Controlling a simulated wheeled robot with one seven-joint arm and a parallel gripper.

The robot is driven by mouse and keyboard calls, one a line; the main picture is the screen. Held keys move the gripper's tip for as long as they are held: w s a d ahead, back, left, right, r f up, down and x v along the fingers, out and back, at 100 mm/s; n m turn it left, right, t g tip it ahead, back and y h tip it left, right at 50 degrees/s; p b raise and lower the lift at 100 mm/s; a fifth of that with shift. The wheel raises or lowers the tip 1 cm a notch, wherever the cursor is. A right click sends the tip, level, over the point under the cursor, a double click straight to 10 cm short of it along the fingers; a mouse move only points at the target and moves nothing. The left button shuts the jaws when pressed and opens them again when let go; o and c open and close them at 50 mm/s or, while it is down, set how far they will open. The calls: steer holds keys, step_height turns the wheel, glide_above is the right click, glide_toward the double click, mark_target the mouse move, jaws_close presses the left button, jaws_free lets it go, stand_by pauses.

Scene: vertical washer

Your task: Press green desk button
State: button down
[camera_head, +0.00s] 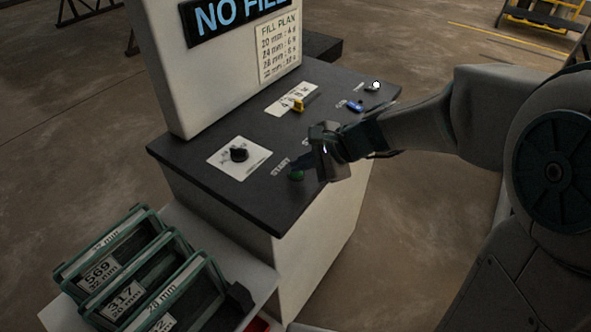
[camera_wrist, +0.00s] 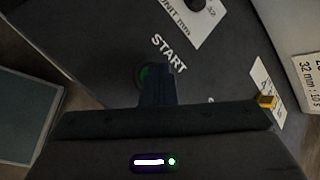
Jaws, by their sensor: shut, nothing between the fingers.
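The green button (camera_head: 296,175) sits near the front edge of the dark desk top (camera_head: 215,195), beside the white word START. In the wrist view the green button (camera_wrist: 146,74) shows only in part, behind my fingers. My gripper (camera_head: 304,164) is shut and empty, with its fingertips right at the button in the head view. In the wrist view my gripper (camera_wrist: 160,75) covers the right side of the button. I cannot tell whether the fingertips touch it.
A black knob (camera_head: 239,153) on a white plate, a yellow switch (camera_head: 298,105) and a blue switch (camera_head: 355,106) are on the desk top. A panel (camera_head: 165,60) rises behind. Green labelled bins (camera_head: 190,290) stand at lower left.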

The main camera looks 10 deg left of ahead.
mark_target(302, 174)
steer(key=shift+r, duration=0.1)
steer(key=shift+r+p, duration=0.7)
steer(key=shift+r, duration=0.1)
step_height(302, 174, up, 5)
steer(key=p, duration=0.4)
steer(key=shift+r, duration=0.1)
stand_by(0.6)
steer(key=s+d+n+h, duration=0.4)
steer(key=s+d+n, duration=0.1)
steer(key=d, duration=0.7)
steer(key=s+d+n+t+h, duration=0.1)
steer(key=s+d+n+h, duration=0.4)
steer(key=s+d, duration=0.3)
steer(key=d+n, duration=0.1)
steer(key=d, duration=0.3)
steer(key=shift+s+d, duration=0.25)
steer(key=shift+d, duration=0.15)
